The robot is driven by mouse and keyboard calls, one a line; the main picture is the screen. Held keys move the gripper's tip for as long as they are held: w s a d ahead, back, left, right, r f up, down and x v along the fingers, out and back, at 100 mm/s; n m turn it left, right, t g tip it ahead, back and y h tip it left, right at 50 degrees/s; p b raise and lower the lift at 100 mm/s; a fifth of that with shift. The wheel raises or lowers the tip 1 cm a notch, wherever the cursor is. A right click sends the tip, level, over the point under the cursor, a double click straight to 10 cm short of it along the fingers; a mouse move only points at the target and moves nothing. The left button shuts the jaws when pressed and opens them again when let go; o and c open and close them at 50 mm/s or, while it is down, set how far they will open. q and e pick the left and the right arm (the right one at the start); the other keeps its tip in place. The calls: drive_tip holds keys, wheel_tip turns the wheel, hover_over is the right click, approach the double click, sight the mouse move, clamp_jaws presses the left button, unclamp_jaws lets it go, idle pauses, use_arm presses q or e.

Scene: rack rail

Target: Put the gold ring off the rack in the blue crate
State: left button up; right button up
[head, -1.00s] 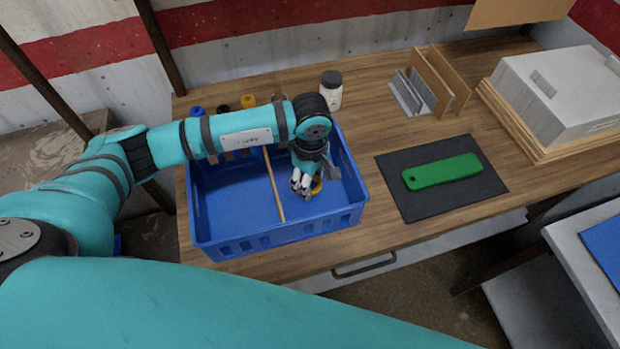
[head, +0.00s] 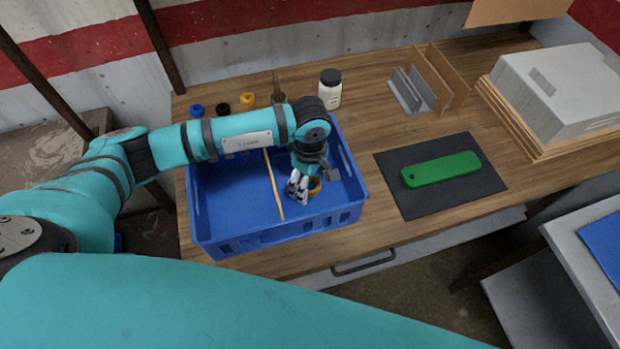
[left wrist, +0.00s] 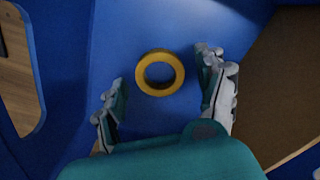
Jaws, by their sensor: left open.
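The gold ring (left wrist: 160,90) lies flat on the blue floor of the crate in the left wrist view. It also shows in the head view (head: 315,186), partly hidden by my left gripper (head: 298,190). The blue crate (head: 290,235) stands on the workbench, with a thin wooden divider splitting it in two. The ring is in the right compartment. My left gripper, also in the left wrist view (left wrist: 165,100), is open and empty inside the crate, its fingers apart on either side of the ring's near edge. My right gripper is not in view.
Behind the crate stand small blue (head: 197,110), black (head: 223,108) and orange (head: 248,99) round items. A white jar (head: 330,90) stands at the back. A green bar (head: 441,170) lies on a dark mat (head: 470,206) right of the crate.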

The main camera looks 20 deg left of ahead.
use_arm(q)
wheel_tip(320, 180, up, 12)
drive_tip(key=b, duration=0.2)
drive_tip(key=shift+b, duration=0.4)
